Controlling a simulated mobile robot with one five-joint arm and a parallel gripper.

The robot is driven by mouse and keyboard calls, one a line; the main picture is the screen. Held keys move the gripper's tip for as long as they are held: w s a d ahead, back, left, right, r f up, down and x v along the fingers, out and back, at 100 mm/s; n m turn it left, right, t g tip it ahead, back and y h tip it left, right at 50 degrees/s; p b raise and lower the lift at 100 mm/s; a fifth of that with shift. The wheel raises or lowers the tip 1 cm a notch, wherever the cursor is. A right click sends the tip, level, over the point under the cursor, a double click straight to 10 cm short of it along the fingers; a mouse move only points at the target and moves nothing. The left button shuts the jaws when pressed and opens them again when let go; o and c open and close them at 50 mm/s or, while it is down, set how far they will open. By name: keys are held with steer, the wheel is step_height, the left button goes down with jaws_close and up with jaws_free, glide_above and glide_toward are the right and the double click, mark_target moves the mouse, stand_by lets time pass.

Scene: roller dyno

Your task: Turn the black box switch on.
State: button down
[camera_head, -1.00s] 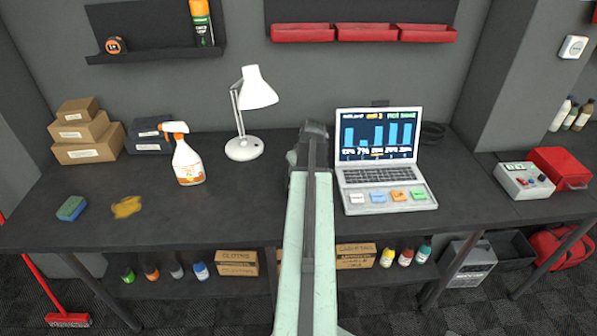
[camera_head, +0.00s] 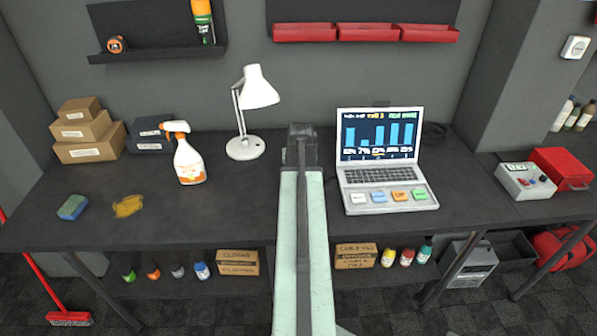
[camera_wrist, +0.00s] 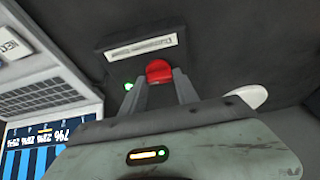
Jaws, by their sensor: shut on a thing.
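The black box (camera_wrist: 115,42) with a white label strip shows at the top of the wrist view. A red switch (camera_wrist: 158,69) sits at its edge, and a small green light (camera_wrist: 128,86) glows beside it. My gripper (camera_wrist: 160,80) has its two grey fingers on either side of the red switch and is shut on it. The fingers partly cover the switch, so its exact position is hard to tell. In the head view my arm hides the box and the fingertips; the gripper's back shows over the bench, between lamp and laptop.
The open laptop (camera_head: 380,175) stands just right of my arm. The white lamp (camera_head: 245,148) and spray bottle (camera_head: 188,160) stand to the left. Red bins (camera_head: 338,33) hang on the wall above. The bench (camera_head: 225,210) is clear in front of the lamp.

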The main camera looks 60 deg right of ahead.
steer(key=shift+s, duration=0.15)
steer(key=c, duration=0.9)
jaws_free()
steer(key=shift+r, duration=0.1)
steer(key=p+v, duration=0.7)
steer(key=shift+a+r, duration=0.15)
steer(key=shift+r, duration=0.1)
